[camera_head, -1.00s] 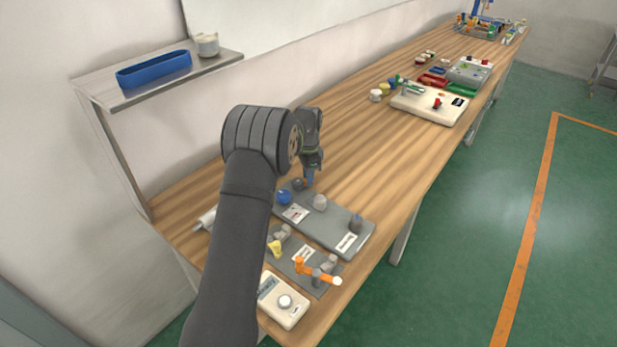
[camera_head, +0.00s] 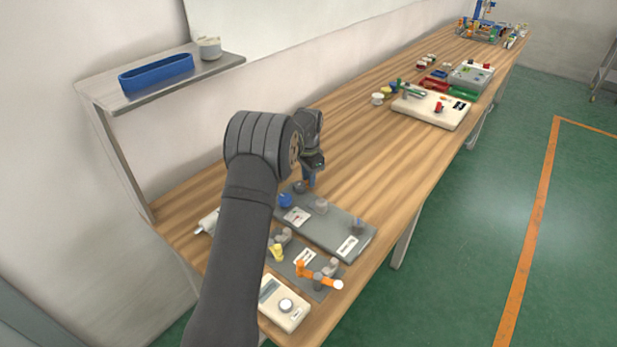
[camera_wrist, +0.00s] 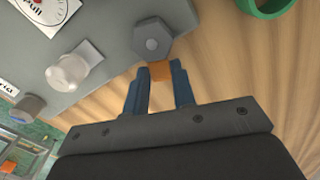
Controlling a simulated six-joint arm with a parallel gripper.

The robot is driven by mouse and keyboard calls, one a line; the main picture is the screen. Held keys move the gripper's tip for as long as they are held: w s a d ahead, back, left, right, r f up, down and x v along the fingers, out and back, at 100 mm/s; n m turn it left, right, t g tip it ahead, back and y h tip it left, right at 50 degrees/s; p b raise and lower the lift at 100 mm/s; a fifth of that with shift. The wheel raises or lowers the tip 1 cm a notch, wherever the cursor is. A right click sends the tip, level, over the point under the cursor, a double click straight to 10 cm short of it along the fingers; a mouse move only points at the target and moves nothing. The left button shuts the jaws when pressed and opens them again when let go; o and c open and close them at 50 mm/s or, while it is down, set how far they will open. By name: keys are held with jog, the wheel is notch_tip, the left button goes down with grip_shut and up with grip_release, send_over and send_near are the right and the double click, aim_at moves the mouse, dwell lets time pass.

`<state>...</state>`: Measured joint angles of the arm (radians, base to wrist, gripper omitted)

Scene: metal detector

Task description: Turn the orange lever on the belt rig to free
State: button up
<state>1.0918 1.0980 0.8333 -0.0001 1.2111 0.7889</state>
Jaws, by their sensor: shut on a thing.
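The grey board (camera_head: 335,236) of the rig lies on the bench; the wrist view also shows its edge (camera_wrist: 110,65). A grey hexagonal hub (camera_wrist: 153,40) stands at the board's edge. A short orange piece, which looks like the orange lever (camera_wrist: 160,70), sticks out from beside the hub over the wood. My gripper (camera_wrist: 160,76) is shut on this piece with its blue fingertips on either side. The rest of the lever is hidden.
The board also carries a blue knob (camera_head: 285,200) and grey knobs. Nearer, another plate has an orange handle with a pale tip (camera_head: 322,278) and a yellow part (camera_head: 276,252).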

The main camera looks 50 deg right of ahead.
jog(key=o, duration=1)
notch_tip(320, 180, up, 18)
jog(key=shift+f, duration=0.25)
notch_tip(320, 180, down, 18)
jog(key=shift+r, duration=0.2)
jog(key=shift+r, duration=0.1)
dwell(0.3)
